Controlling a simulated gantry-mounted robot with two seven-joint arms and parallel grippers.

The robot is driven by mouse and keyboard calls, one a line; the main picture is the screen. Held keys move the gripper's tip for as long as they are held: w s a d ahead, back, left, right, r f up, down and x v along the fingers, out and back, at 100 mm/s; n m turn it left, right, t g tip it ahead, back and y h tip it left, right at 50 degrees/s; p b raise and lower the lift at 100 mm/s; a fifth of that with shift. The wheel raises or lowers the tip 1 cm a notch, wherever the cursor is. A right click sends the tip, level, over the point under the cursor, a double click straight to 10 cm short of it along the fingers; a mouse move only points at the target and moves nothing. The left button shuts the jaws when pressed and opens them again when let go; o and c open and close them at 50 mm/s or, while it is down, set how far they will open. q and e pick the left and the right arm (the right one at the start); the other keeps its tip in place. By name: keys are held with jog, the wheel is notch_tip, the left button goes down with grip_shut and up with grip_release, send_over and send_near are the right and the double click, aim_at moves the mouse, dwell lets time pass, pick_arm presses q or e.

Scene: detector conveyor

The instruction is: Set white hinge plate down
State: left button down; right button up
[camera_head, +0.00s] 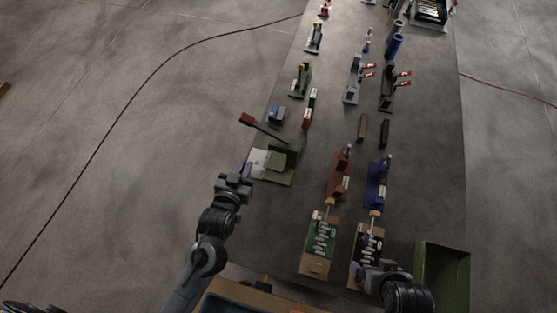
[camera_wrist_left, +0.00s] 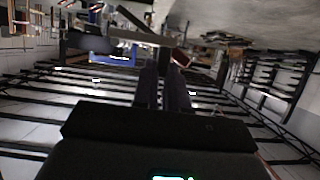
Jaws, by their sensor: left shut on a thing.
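The white hinge plate (camera_head: 258,159) is a small pale plate at the left side of a green fixture (camera_head: 284,172), which has a dark lever with a red grip (camera_head: 246,118). My left gripper (camera_head: 245,169) is shut on the plate's near left edge. The plate overlaps the fixture in the head view; I cannot tell whether it rests on it or hangs just above. In the left wrist view my two fingers (camera_wrist_left: 163,90) are close together, and the plate is hard to make out there. My right gripper (camera_head: 364,268) is over a dark board at the lower right, its jaws unclear.
Red (camera_head: 339,180) and blue (camera_head: 376,184) toggle clamps stand right of the fixture. Nearer are a green board (camera_head: 321,240) and a green bin (camera_head: 456,262). A small blue block (camera_head: 277,114) lies beyond the fixture. Several more fixtures line the table (camera_head: 433,150), whose right side is clear.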

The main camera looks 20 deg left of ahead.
pick_arm(q)
jog(key=s+f+b, duration=0.1)
jog(key=f+b, duration=0.3)
jog(key=f, duration=0.2)
jog(key=s+d+f+b, duration=0.1)
jog(key=s+f+b, duration=0.1)
jog(key=f+b, duration=0.2)
jog(key=s+d+f+b, duration=0.1)
jog(key=f+b, duration=0.2)
jog(key=f, duration=0.5)
jog(key=shift+s+d+f+b, duration=0.2)
jog(key=shift+s+b, duration=0.15)
jog(key=shift+b, duration=0.05)
jog(key=w, duration=1.6)
jog(key=shift+w, duration=0.3)
jog(key=shift+w+f, duration=0.85)
jog(key=shift+f, duration=0.1)
jog(key=shift+s+f, duration=0.1)
jog(key=shift+f, duration=0.15)
jog(key=shift+s+a+f, duration=0.1)
jog(key=shift+s+f, duration=0.05)
jog(key=shift+f, duration=0.1)
